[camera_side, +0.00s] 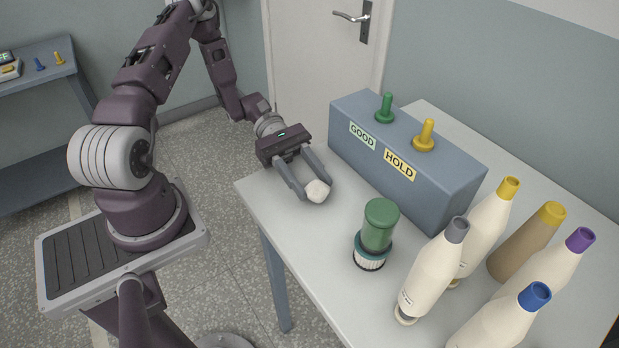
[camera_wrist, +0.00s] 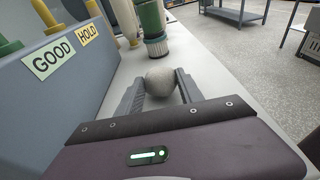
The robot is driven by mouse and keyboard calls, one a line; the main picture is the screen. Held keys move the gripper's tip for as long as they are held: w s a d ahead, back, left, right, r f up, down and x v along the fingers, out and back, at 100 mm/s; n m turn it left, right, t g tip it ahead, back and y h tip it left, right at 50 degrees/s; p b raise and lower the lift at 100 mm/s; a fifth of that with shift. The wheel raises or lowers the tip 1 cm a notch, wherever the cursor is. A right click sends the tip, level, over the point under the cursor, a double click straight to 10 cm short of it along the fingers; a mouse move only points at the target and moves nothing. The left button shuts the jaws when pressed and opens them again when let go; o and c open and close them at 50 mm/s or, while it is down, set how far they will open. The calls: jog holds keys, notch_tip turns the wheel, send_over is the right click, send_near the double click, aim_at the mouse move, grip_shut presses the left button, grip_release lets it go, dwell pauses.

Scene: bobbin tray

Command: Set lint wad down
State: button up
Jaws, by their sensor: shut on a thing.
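The lint wad (camera_side: 317,191) is a small off-white ball. My gripper (camera_side: 312,192) is shut on it, with one finger on each side, over the near left part of the white table (camera_side: 262,200). In the wrist view the lint wad (camera_wrist: 161,84) sits between the fingertips of my gripper (camera_wrist: 160,88) and looks grey and rough. I cannot tell whether the wad touches the tabletop or hangs slightly above it.
A blue-grey box (camera_side: 440,170) with GOOD and HOLD labels and a green and a yellow peg stands behind. Several tall bobbins (camera_side: 434,275) crowd the table's right. Bare tabletop lies between gripper and brush.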

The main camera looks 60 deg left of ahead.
jog(key=shift+f, duration=0.5)
jog(key=o, duration=1.3)
jog(key=shift+f, duration=0.1)
